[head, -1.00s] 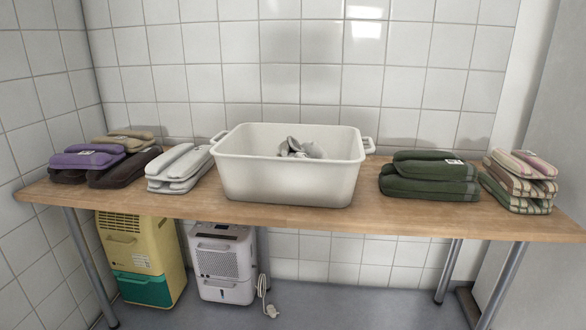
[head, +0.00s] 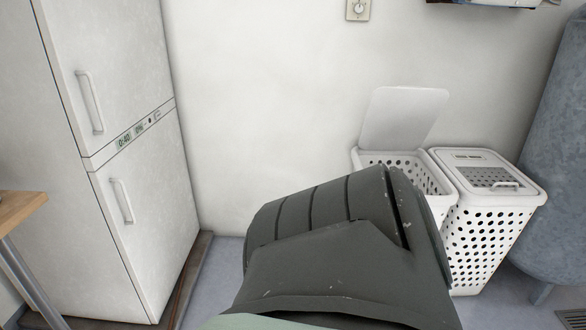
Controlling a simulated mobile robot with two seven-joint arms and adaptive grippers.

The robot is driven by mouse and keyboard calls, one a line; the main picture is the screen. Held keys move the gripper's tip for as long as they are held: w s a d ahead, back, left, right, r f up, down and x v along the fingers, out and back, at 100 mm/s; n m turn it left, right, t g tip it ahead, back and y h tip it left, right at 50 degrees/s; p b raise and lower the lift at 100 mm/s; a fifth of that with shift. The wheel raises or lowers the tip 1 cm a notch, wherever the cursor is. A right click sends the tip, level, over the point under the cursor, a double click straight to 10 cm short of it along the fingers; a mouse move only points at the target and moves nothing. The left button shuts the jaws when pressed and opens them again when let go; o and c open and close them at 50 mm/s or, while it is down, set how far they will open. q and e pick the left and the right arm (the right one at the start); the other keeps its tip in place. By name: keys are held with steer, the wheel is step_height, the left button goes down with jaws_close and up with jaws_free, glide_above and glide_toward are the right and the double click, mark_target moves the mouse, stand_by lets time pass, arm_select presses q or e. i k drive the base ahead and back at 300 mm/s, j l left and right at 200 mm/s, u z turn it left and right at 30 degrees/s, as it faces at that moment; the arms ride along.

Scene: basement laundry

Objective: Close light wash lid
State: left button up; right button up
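Two white perforated laundry hampers stand side by side at the right of the head view. The left hamper (head: 437,187) has its lid (head: 404,118) raised, tilted up and back toward the wall. The right hamper (head: 491,240) has its lid (head: 484,157) down, with a handle at its front. No label tells me which one is for light wash. The lower front of the left hamper is hidden behind a dark grey link of my own arm. Neither of my grippers is in view.
A white fridge (head: 140,220) stands at the left, with the corner of a wooden table (head: 18,209) at the left edge. A large grey tank (head: 560,160) stands right of the hampers. Bare floor (head: 222,270) shows between fridge and arm.

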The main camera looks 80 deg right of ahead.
mark_target(400, 117)
steer(key=z, duration=3.25)
